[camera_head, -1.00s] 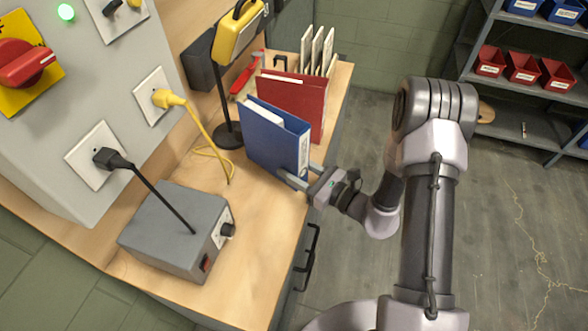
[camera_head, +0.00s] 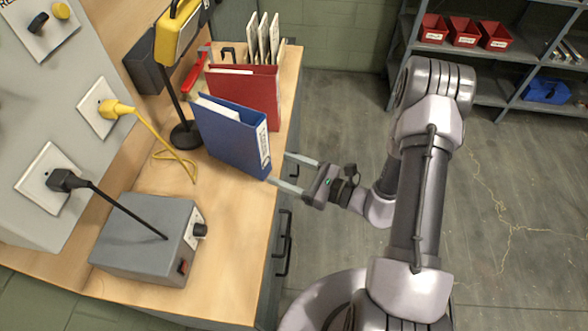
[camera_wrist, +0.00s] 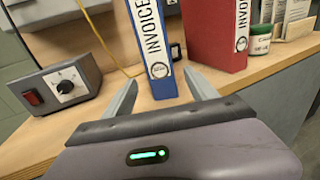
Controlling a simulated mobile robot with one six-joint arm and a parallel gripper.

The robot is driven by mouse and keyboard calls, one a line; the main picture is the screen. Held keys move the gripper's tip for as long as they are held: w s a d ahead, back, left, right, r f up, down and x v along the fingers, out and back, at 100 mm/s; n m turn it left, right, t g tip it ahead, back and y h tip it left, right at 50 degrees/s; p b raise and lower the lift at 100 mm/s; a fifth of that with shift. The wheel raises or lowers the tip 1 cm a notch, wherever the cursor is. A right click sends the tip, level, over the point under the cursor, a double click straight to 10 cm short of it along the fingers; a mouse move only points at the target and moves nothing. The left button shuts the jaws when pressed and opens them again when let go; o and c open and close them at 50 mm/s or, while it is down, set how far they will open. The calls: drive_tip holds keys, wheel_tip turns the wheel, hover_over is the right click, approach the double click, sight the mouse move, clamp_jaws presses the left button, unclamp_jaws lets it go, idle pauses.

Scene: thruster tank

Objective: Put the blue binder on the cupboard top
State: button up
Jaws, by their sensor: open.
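The blue binder (camera_head: 228,140) stands upright on the wooden cupboard top (camera_head: 233,235), in front of the red binder, with its white-labelled spine toward the outer edge. My gripper (camera_head: 279,170) is open and empty, just off the spine near the cupboard's edge. In the wrist view, the blue binder (camera_wrist: 152,45) shows between the two spread fingers of my gripper (camera_wrist: 163,88), beyond their tips. A gap shows between the fingers and the binder.
The red binder (camera_head: 255,95) and several white files (camera_head: 264,40) stand behind. A black lamp stand (camera_head: 186,132), yellow cable (camera_head: 160,137) and grey box (camera_head: 150,240) are nearby. Open floor (camera_head: 340,115) lies right of the cupboard.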

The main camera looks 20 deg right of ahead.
drive_tip(key=s+a+r+n+g+h, duration=0.1)
drive_tip(key=s+a+r+n+g, duration=0.3)
drive_tip(key=s+r+n+g, duration=0.3)
drive_tip(key=s+a+r+n+g+h, duration=0.1)
drive_tip(key=s+a+r+n+g, duration=0.3)
drive_tip(key=s+r+n+g, duration=0.3)
drive_tip(key=s+d+r+n+t+h, duration=0.5)
drive_tip(key=d+r+n+t+h, duration=0.2)
drive_tip(key=r+n+h, duration=0.1)
drive_tip(key=shift+r+t+h, duration=0.2)
drive_tip(key=shift+t+h, duration=0.2)
drive_tip(key=shift+h, duration=0.3)
drive_tip(key=shift+r+p, duration=0.1)
drive_tip(key=shift+p, duration=0.2)
